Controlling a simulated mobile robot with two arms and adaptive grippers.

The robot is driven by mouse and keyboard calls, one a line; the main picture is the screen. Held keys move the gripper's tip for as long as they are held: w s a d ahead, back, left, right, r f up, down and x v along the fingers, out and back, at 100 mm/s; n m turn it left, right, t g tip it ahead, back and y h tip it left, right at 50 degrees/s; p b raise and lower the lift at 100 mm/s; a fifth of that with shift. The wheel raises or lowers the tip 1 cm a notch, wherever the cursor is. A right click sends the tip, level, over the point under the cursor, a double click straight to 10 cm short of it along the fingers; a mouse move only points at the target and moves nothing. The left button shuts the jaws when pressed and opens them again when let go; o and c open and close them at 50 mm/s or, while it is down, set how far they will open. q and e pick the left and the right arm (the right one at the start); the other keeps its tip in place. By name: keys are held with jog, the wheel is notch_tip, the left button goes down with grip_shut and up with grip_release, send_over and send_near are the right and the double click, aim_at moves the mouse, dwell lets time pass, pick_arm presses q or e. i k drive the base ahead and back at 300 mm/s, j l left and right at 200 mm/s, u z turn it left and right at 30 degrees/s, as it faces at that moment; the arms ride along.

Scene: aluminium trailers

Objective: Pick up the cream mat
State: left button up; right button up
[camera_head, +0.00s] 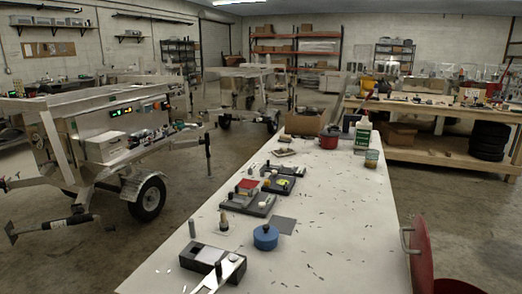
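A long white table (345,235) runs away from me through the middle of the view. A small flat pale piece (284,152) lies near its far left edge; it may be the cream mat, but it is too small to be sure. A flat grey mat (283,225) lies nearer, beside a round blue container (265,237).
Dark trays with small parts (249,200) line the table's left side. A dark box (206,257) is at the near left. A red pot (329,140), a bottle (362,134) and a cardboard box (305,122) are at the far end. A trailer (100,140) stands left.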

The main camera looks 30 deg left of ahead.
aim_at(283, 152)
jog(key=j+u, duration=0.6)
jog(key=u, duration=0.25)
jog(key=j+u, duration=0.4)
jog(key=i+j+u, duration=0.25)
jog(key=j+u, duration=0.15)
jog(key=i+j+u, duration=0.85)
jog(key=i+j+z, duration=0.2)
jog(key=i, duration=0.2)
jog(key=i+z, duration=0.2)
jog(key=i, duration=0.15)
jog(key=i+l+z, duration=0.1)
jog(key=i+z, duration=0.2)
jog(key=z, duration=0.15)
jog(key=i+z, duration=0.65)
jog(key=z, duration=0.3)
jog(key=i+z, duration=0.25)
jog(key=i, duration=0.5)
jog(key=i+z, duration=0.25)
jog(key=i, duration=0.45)
jog(key=i+z, duration=0.5)
jog(key=i+j+z, duration=0.15)
jog(key=i+z, duration=0.2)
jog(key=z, duration=0.15)
